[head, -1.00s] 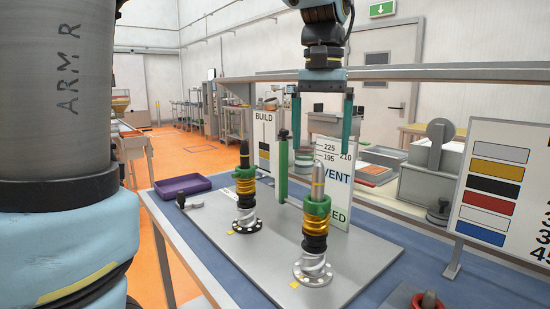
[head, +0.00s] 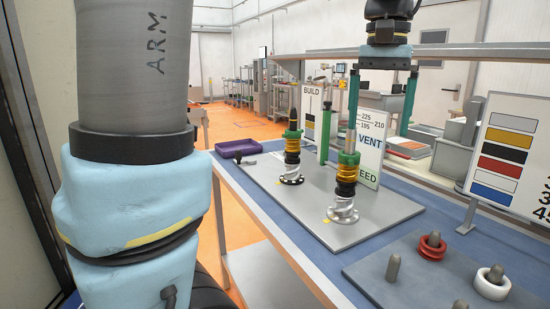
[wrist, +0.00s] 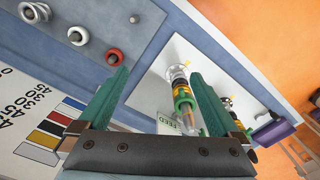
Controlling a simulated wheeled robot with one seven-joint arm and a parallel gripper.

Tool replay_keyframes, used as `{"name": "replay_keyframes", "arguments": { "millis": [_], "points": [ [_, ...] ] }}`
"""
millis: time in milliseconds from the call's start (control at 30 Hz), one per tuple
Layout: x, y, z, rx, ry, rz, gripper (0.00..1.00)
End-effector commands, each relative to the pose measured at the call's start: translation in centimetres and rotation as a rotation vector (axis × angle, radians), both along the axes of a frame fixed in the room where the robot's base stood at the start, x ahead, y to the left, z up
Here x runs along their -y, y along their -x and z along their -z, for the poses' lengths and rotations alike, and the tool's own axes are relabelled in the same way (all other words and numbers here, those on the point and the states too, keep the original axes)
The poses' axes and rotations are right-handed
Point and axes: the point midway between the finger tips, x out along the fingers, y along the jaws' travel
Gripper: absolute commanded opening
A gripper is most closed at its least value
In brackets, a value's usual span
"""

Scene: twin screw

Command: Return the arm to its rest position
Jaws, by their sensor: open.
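My gripper (head: 381,128) hangs from my arm at the upper right of the head view, its two green fingers pointing down, wide apart and empty. In the wrist view my gripper (wrist: 160,75) also shows nothing held. Two screw stacks stand upright on a grey plate (head: 385,212): the left stack (head: 292,150) and the right stack (head: 346,185). Each has green, gold and black parts above a silver base. In the wrist view, the right stack (wrist: 182,92) appears between the fingers, apart from them. The finger partly hides the other stack there.
A peg tray holds a red ring (head: 432,247) and a white ring (head: 491,283), with bare pegs. A colour chart (head: 503,150) stands at the right, a sign (head: 369,145) behind the stacks. A purple tray (head: 238,148) sits at the table's far left. A metal rail (head: 460,53) runs behind my gripper.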

Motion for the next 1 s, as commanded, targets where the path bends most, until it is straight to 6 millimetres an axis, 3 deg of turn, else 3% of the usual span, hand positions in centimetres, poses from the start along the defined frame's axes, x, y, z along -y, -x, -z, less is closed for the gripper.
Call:
{"name": "replay_keyframes", "arguments": {
  "millis": [267,467,567,733,900,1000],
  "points": [
    [-2.6,-2.0,3.3,0.008,0.008,-0.056,0.99],
    [-5.9,-3.7,7.0,0.022,0.018,-0.116,0.99],
    [-8.2,-4.5,9.4,0.031,0.023,-0.157,0.99],
    [-14.1,-5.0,14.7,0.055,0.034,-0.254,0.99],
    [-20.9,-3.4,20.5,0.091,0.043,-0.368,0.99],
    [-23.4,-2.1,22.4,0.110,0.045,-0.412,0.99]
  ]
}}
